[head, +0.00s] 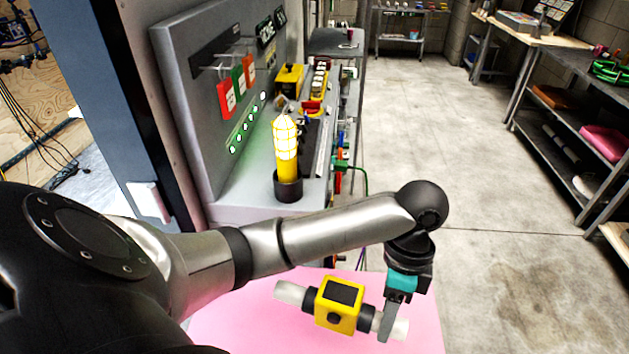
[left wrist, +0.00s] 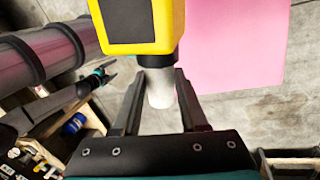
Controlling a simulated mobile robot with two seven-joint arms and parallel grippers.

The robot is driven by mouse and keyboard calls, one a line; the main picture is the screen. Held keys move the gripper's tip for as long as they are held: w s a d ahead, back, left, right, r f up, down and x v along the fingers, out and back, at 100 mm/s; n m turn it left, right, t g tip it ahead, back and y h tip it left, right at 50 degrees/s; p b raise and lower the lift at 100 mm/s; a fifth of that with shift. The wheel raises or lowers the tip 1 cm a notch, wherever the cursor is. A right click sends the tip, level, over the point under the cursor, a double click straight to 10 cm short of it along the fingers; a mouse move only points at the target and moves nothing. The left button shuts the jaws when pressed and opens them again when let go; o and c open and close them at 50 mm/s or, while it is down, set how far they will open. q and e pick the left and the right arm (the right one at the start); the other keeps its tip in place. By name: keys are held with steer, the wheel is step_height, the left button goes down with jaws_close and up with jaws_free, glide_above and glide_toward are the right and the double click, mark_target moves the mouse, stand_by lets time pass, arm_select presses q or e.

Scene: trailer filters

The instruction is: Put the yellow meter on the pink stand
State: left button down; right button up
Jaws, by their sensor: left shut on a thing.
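The yellow meter (head: 338,305) has a dark screen and pale pipe ends. My left gripper (head: 392,318) is shut on the pipe end at its right. In the left wrist view the meter (left wrist: 165,38) extends away from the fingers (left wrist: 160,98). The pink stand (head: 240,318) is a flat surface below the meter in the head view, partly hidden by my arm. In the left wrist view the stand (left wrist: 235,50) lies beyond and right of the meter, apparently apart from it. My right gripper (left wrist: 108,73) shows small in the left wrist view, fingers apart and empty.
A grey bench (head: 232,210) with a lit yellow lamp (head: 285,150) and a panel stands beyond my left arm. Shelves (head: 570,130) line the right wall. The concrete floor (head: 440,130) between them is clear.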

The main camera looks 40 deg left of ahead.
mark_target(364, 344)
arm_select(q)
steer(key=m, duration=0.2)
steer(key=r+m+y, duration=0.1)
steer(key=shift+w+m, duration=0.35)
steer(key=shift+m, duration=0.05)
steer(key=m, duration=0.2)
steer(key=r+m+y+p, duration=0.1)
steer(key=shift+w+a, duration=0.15)
steer(key=shift+w, duration=0.1)
steer(key=f+m+b, duration=0.1)
steer(key=f+m, duration=0.1)
steer(key=f, duration=0.4)
steer(key=w+a+f+m+y+b, duration=0.1)
steer(key=f+m+b, duration=0.1)
steer(key=f, duration=0.4)
steer(key=f+m+t+b, duration=0.1)
steer(key=f+m+b, duration=0.1)
steer(key=f+m, duration=0.2)
steer(key=shift+w+a+f+y, duration=0.15)
steer(key=shift+a+f, duration=0.05)
steer(key=shift+f, duration=0.35)
steer(key=shift+w+a+f+y, duration=0.1)
steer(key=shift+a+f+y, duration=0.1)
steer(key=shift+f, duration=0.35)
steer(key=shift+c, duration=2.2)
jaws_free()
steer(key=shift+f, duration=0.1)
